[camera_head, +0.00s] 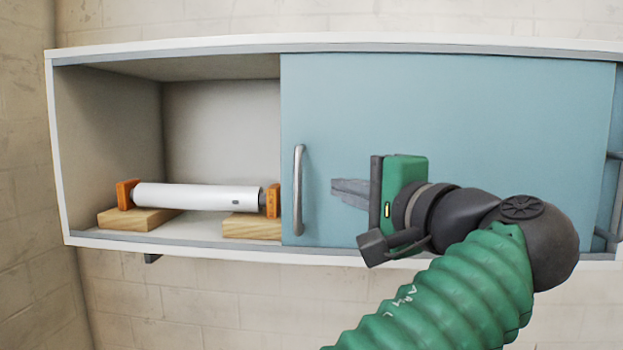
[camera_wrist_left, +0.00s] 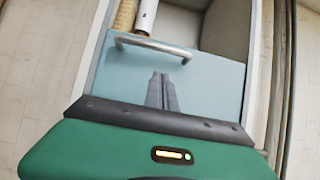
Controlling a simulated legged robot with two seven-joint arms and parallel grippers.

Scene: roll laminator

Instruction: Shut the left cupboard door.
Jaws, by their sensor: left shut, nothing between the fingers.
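The left cupboard door (camera_head: 450,110) is a flat blue sliding panel standing to the right, so the left bay of the cupboard is open. Its upright metal bar handle (camera_head: 298,190) is near the panel's left edge; it also shows in the left wrist view (camera_wrist_left: 150,46). My left gripper (camera_head: 335,190) is in front of the panel, a little right of the handle and apart from it. Its grey fingers are together and empty, pointing left; they also show in the left wrist view (camera_wrist_left: 160,82). I cannot tell if they touch the panel. My right gripper is not in view.
In the open bay a white roll (camera_head: 195,197) rests between orange end pieces on wooden blocks (camera_head: 138,218). The cupboard's white frame (camera_head: 57,150) bounds the bay at left. Part of another blue panel with a grey bar shows at the far right edge.

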